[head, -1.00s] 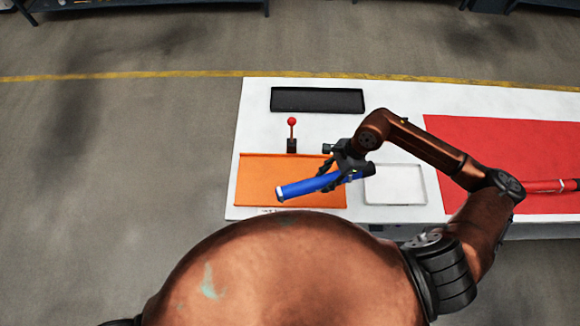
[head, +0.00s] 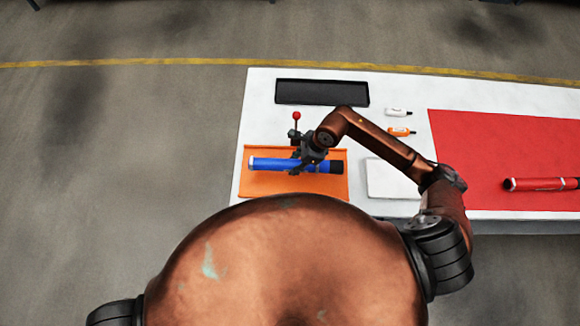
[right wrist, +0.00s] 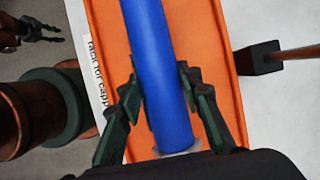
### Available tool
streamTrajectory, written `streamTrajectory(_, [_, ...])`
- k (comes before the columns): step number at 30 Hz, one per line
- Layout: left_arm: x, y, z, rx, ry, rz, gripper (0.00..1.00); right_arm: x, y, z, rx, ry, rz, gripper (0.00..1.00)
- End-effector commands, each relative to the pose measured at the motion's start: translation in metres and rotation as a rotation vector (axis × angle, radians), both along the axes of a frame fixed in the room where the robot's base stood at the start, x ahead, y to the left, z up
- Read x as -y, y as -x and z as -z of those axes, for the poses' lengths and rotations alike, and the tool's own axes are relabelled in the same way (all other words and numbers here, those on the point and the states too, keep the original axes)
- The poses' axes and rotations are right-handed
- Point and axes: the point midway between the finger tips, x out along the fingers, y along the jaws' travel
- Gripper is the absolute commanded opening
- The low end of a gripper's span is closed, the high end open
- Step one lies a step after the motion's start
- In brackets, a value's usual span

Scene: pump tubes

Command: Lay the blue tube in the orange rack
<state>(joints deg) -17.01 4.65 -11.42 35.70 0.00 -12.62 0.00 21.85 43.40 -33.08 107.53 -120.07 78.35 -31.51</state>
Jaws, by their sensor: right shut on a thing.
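The blue tube (head: 270,164) lies level across the orange rack (head: 300,187) in the head view, its black end to the right and pale end to the left. My right gripper (head: 308,160) is shut on the tube near its middle. In the right wrist view the tube (right wrist: 158,60) runs lengthwise along the rack (right wrist: 108,30), between the two fingers (right wrist: 168,95). I cannot tell whether the tube touches the rack floor. My left gripper (right wrist: 42,30) shows small at the upper left of the right wrist view, its fingers apart and empty.
A red-knobbed lever (head: 296,117) stands just behind the rack. A black tray (head: 321,93) is at the back, a white tray (head: 388,180) to the right. A red mat (head: 500,145) holds a red tube (head: 541,184). Two small bottles (head: 398,112) (head: 399,132) lie between.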

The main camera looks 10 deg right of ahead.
Motion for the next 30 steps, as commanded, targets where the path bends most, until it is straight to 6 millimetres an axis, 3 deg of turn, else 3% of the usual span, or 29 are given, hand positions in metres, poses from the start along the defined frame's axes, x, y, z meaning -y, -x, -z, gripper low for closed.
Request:
streamTrajectory(9, [0.000, -0.003, -0.004, 0.004, 0.000, 0.001, 0.29, -0.018, -0.010, 0.026, -0.002, -0.003, -0.001, 0.00])
streamTrajectory(15, [0.001, 0.004, -0.010, -0.005, 0.000, 0.000, 0.29, -0.017, -0.010, 0.049, 0.000, -0.002, 0.000, 0.00])
streamTrajectory(26, [0.001, 0.006, -0.006, -0.007, 0.001, 0.000, 0.29, -0.016, -0.011, 0.055, 0.003, 0.000, -0.003, 0.00])
streamTrajectory(27, [0.001, 0.006, -0.007, -0.007, 0.001, 0.000, 0.29, -0.016, -0.010, 0.054, 0.001, 0.001, -0.003, 0.35])
streamTrajectory(30, [0.001, 0.006, -0.008, -0.007, 0.001, 0.000, 0.29, -0.016, -0.010, 0.054, 0.001, 0.000, -0.003, 0.42])
